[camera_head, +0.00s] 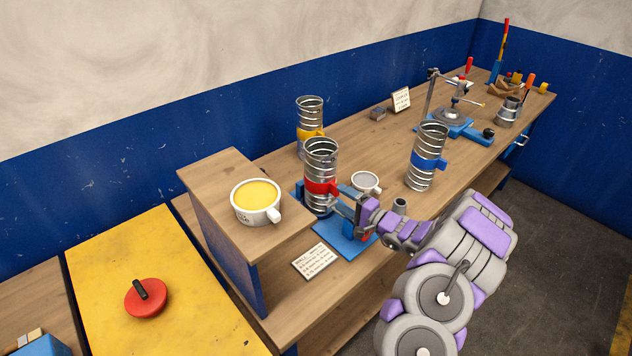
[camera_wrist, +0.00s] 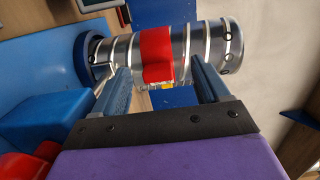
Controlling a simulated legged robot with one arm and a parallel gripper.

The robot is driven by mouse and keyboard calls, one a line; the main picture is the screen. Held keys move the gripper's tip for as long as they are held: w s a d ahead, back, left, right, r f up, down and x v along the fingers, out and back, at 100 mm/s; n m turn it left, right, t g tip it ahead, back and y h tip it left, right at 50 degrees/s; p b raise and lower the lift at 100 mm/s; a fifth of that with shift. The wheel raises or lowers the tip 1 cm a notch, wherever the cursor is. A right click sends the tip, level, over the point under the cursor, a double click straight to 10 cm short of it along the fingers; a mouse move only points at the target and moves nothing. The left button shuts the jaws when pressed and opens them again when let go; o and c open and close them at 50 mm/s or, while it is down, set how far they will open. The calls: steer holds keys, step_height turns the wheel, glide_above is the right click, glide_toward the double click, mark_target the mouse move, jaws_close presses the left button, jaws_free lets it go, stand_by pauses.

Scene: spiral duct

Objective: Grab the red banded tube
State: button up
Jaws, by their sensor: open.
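The red banded tube (camera_head: 321,164) is a silver spiral duct with a red band and a red side tab. It stands upright on a blue base (camera_head: 343,240) on the workbench. My gripper (camera_head: 345,206) is at its lower right side. In the wrist view the tube (camera_wrist: 210,46) lies across the picture with its red band (camera_wrist: 156,54) in the middle. My gripper (camera_wrist: 160,80) is open, with one blue finger on each side of the red band. The fingertips reach the tube's edge; I cannot tell if they touch it.
A yellow-banded tube (camera_head: 309,115) stands behind, and a blue-banded tube (camera_head: 427,160) stands to the right. A cup with yellow contents (camera_head: 256,216) sits on a raised wooden shelf (camera_head: 214,181) at left. A small cup (camera_head: 365,183) is close behind my gripper. A label card (camera_head: 314,261) lies in front.

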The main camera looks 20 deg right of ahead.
mark_target(336, 193)
steer(key=x, duration=0.4)
steer(key=shift+w+d+f+b, duration=0.15)
steer(key=shift+w+f+b, duration=0.15)
steer(key=shift+w, duration=0.25)
steer(key=shift+c, duration=0.7)
steer(key=shift+d, duration=0.2)
steer(key=shift+c, duration=0.7)
steer(key=shift+d+f, duration=0.15)
steer(key=shift+d, duration=1)
steer(key=c, duration=0.4)
steer(key=shift+s, duration=0.1)
steer(key=shift+c, duration=1.1)
steer(key=shift+a, duration=0.7)
steer(key=shift+c, duration=1.4)
steer(key=shift+a, duration=0.25)
jaws_close()
steer(key=shift+d, duration=0.1)
